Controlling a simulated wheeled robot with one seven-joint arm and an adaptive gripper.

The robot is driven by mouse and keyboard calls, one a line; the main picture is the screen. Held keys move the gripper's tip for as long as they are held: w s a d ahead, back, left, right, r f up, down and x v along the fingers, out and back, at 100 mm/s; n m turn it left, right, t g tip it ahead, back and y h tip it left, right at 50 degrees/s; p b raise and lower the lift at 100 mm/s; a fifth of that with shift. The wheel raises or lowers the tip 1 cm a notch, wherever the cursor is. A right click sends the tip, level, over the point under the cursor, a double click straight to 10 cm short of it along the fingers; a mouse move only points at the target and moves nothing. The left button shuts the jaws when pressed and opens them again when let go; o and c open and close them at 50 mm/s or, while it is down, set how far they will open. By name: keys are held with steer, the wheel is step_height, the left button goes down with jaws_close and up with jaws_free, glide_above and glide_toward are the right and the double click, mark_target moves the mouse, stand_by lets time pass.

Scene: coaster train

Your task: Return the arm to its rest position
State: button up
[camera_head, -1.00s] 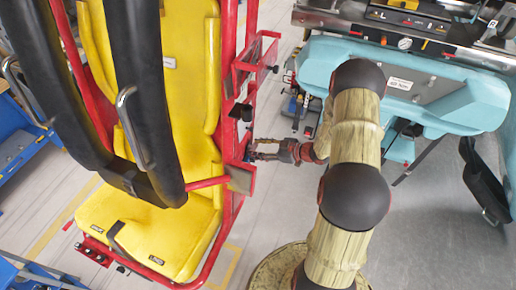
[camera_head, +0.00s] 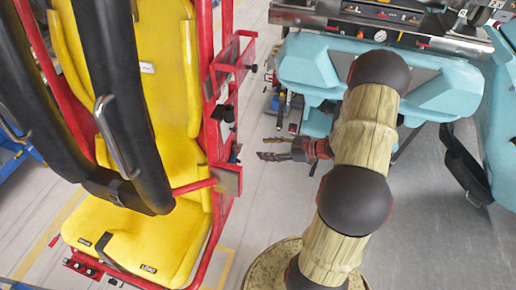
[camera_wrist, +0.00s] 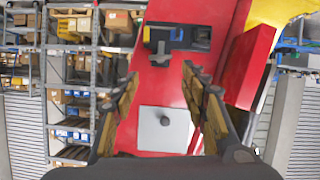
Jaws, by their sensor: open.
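My gripper (camera_head: 268,148) is open and empty beside the red frame of the yellow seat, with a gap of floor between its fingertips and the frame. My arm (camera_head: 352,200) rises in front of the camera, its bamboo-like links and dark joints covering part of the view. In the wrist view my open fingers (camera_wrist: 160,95) point toward a red panel. That panel carries a grey plate with a knob (camera_wrist: 164,128) and a dark latch-like fitting (camera_wrist: 172,40).
The yellow seat (camera_head: 130,235) with its black restraint (camera_head: 125,120) stands at the left. A teal machine (camera_head: 315,62) stands at the right, close to my arm. Grey floor (camera_head: 255,205) is clear between them. Shelves with boxes (camera_wrist: 70,95) show in the wrist view.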

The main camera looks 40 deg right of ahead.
steer(key=shift+s+d+r, duration=0.1)
steer(key=shift+s+d, duration=0.1)
steer(key=shift+s, duration=0.05)
stand_by(0.4)
